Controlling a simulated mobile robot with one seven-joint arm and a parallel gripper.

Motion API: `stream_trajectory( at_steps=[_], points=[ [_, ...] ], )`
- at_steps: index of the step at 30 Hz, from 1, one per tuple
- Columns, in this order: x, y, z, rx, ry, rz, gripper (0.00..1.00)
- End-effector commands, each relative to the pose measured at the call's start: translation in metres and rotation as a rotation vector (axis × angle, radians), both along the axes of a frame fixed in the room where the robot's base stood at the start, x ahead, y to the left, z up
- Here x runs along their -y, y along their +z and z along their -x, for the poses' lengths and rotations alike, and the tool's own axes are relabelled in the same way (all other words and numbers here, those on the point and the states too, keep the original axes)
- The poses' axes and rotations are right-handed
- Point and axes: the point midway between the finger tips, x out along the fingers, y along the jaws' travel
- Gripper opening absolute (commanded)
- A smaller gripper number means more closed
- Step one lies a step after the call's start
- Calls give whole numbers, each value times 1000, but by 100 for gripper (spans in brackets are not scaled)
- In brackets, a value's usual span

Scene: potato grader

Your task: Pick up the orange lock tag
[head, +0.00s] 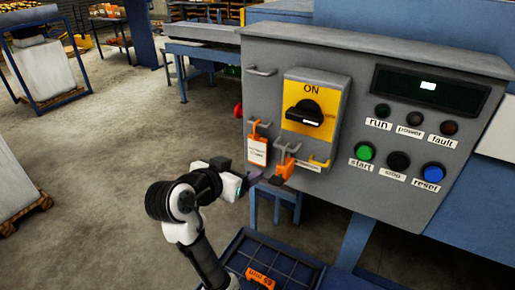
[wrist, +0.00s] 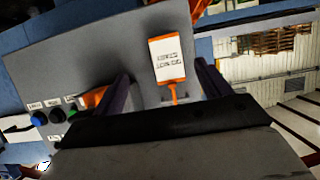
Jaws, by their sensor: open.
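An orange lock tag (head: 257,148) with a white printed label hangs from a hook at the left of the grey panel. In the wrist view this tag (wrist: 167,60) appears upside down, in the gap between my fingers. My gripper (head: 265,178) is open and stands just below and in front of it in the head view. My gripper (wrist: 163,75) has one dark finger on each side of the tag, with no clear contact. A second orange piece (head: 286,165) hangs to the right. In the wrist view an orange piece (wrist: 94,98) is partly hidden by the left finger.
The panel (head: 350,175) carries a yellow ON switch plate (head: 311,105), a green start button (head: 364,151) and a blue reset button (head: 433,173). Metal handles stick out near the tags. A blue tray (head: 235,262) below holds an orange labelled item (head: 261,278). Open floor lies left.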

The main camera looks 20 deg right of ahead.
Motion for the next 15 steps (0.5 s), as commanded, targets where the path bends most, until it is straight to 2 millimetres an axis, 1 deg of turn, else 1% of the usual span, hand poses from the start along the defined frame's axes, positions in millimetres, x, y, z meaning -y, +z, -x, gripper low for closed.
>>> stream_trajectory(
  at_steps=[1,4,6,11,15],
  points=[
    [8,-3,-6,-6,-5,-1,76],
    [19,-9,-18,-3,-2,0,76],
    [23,-13,-23,-2,0,1,76],
    [29,-16,-31,0,2,0,76],
    [38,-21,-44,-4,0,-1,76]
  ],
)
